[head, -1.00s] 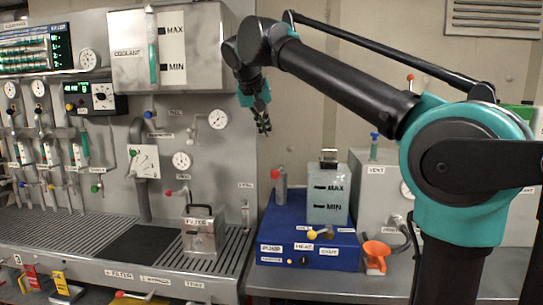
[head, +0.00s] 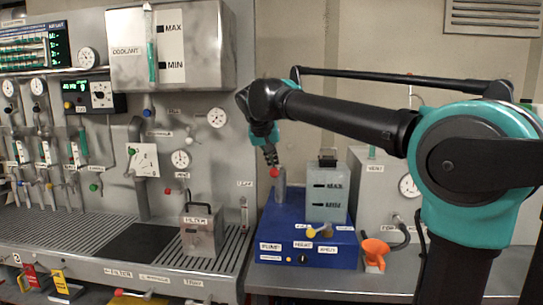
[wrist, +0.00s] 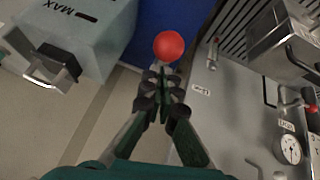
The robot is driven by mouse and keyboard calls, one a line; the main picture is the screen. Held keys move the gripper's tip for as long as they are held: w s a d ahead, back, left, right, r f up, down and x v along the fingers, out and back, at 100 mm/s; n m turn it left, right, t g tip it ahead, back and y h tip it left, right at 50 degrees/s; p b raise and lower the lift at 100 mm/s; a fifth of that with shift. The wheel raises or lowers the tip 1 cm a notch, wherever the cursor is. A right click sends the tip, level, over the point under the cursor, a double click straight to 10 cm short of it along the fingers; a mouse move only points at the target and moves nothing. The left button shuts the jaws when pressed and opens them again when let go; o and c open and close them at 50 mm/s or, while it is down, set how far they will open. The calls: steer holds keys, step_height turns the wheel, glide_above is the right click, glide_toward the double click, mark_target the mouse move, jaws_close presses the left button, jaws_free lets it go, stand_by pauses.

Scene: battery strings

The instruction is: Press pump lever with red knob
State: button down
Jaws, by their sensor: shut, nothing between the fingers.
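The red knob (head: 274,172) of the pump lever shows at the top of a grey metal cylinder (head: 281,186) on the blue pump unit (head: 300,218). In the wrist view the red knob (wrist: 168,46) lies just beyond my fingertips and hides the lever under it. My gripper (head: 271,159) points down, shut and empty, close above the knob. In the wrist view my gripper (wrist: 162,74) has its fingertips together near the knob's lower edge. I cannot tell whether they touch it.
A grey tank marked MAX and MIN (head: 326,192) stands on the blue unit, right of the knob. A box labelled FILTER (head: 203,232) stands on the slatted bench to the left.

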steer(key=shift+f, duration=0.15)
steer(key=shift+s+d+f+m+t+h, duration=0.15)
steer(key=shift+f+t, duration=0.8)
steer(key=shift+f, duration=1.45)
steer(key=shift+s+a+f+m+t+h, duration=0.2)
steer(key=shift+f+t, duration=0.7)
steer(key=shift+f, duration=1.55)
steer(key=shift+s+d+f+n+t+y, duration=0.2)
steer(key=shift+f+t, duration=0.75)
steer(key=shift+f, duration=1.45)
